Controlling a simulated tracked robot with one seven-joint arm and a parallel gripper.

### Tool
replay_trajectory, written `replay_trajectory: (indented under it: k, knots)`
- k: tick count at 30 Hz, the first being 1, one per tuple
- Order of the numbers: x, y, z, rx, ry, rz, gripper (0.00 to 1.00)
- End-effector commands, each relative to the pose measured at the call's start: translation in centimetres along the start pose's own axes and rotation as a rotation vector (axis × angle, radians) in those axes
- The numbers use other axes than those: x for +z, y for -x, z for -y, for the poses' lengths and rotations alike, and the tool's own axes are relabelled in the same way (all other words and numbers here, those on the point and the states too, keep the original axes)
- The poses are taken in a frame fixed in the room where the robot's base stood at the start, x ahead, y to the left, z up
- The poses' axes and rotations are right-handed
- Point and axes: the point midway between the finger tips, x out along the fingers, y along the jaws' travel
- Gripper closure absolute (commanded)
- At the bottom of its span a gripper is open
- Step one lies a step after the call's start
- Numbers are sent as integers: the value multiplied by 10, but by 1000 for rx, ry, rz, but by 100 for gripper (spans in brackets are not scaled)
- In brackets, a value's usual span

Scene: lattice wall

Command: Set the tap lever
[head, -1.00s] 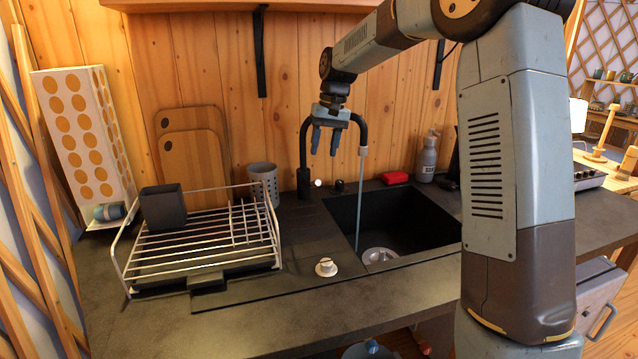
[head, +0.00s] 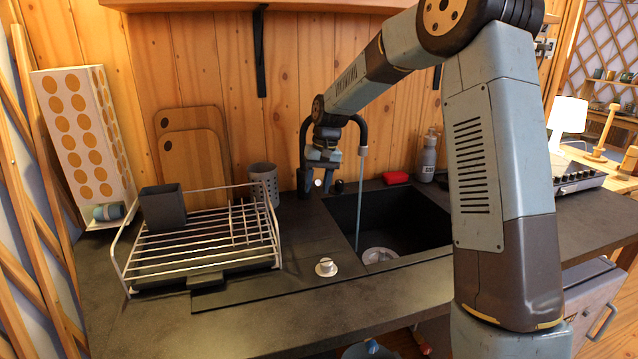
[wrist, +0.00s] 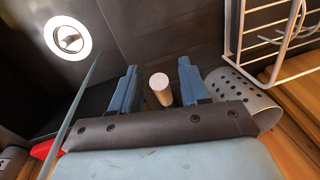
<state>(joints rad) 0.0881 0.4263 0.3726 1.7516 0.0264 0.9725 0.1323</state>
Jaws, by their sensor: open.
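The black tap (head: 361,128) arches over the sink, and a thin stream of water (head: 359,205) falls from its spout. Its lever appears to be the pale round-ended stub (head: 318,182) at the tap's base. In the wrist view the stub (wrist: 160,88) shows as a white cylinder between my two blue fingers. My gripper (head: 317,187) points down in front of the tap's base, and it also shows in the wrist view (wrist: 157,72). It is open, with gaps beside the stub. The tap's body is partly hidden behind my gripper.
A wire dish rack (head: 200,240) with a dark holder stands left, and a perforated grey cup (head: 264,183) stands behind it. A red sponge (head: 396,177) and bottle (head: 429,157) stand behind.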

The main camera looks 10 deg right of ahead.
Motion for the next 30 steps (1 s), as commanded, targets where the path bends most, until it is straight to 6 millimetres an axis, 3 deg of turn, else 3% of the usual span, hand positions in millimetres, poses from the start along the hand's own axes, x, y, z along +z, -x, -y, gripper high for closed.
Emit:
replay_trajectory:
  k: [3,17,30]
  knots:
    - [0,0,0,0,0,0,55]
    - [0,0,0,0,0,0,99]
    - [0,0,-2,0,-2,-3,100]
